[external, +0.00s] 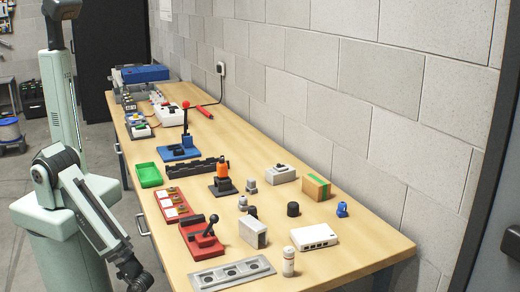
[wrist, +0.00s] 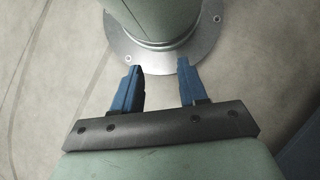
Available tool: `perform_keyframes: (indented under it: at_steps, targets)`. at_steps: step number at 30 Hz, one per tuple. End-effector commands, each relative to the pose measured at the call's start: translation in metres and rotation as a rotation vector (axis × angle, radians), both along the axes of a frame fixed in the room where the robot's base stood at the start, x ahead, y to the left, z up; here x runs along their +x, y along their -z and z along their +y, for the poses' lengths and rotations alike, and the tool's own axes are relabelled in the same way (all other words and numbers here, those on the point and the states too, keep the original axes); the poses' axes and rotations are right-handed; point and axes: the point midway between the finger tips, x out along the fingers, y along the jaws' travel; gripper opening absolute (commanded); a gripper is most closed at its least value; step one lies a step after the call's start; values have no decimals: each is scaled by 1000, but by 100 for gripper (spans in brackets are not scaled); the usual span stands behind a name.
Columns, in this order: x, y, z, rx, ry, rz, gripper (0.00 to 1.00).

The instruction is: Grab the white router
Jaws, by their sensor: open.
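The white router (external: 313,237) is a flat white box lying on the wooden table (external: 350,255) near its front right part in the external view. Small dark marks run along its front side. My gripper (external: 140,283) hangs low at the left of the table, beyond its edge and well apart from the router. In the wrist view my gripper (wrist: 162,82) shows two blue fingers spread apart with nothing between them. The wrist view shows the floor and my own base, not the router.
A white bottle (external: 288,262) stands just left of the router, with a grey panel (external: 232,273) beyond it. A white box (external: 253,232), a black cylinder (external: 293,209) and a blue part (external: 342,209) stand nearby. The table's right front corner is bare. A block wall runs behind.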

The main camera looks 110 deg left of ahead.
Motion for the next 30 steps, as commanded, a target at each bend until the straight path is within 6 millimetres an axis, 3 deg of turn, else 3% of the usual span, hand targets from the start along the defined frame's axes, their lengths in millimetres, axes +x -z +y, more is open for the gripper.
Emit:
perform_keyframes:
  at_steps: [6, 24, 30]
  targets:
    - [0, 0, 0, 0, 0, 0, 43]
    - [0, 0, 0, 0, 0, 0, 100]
    - [0, 0, 0, 0, 0, 0, 100]
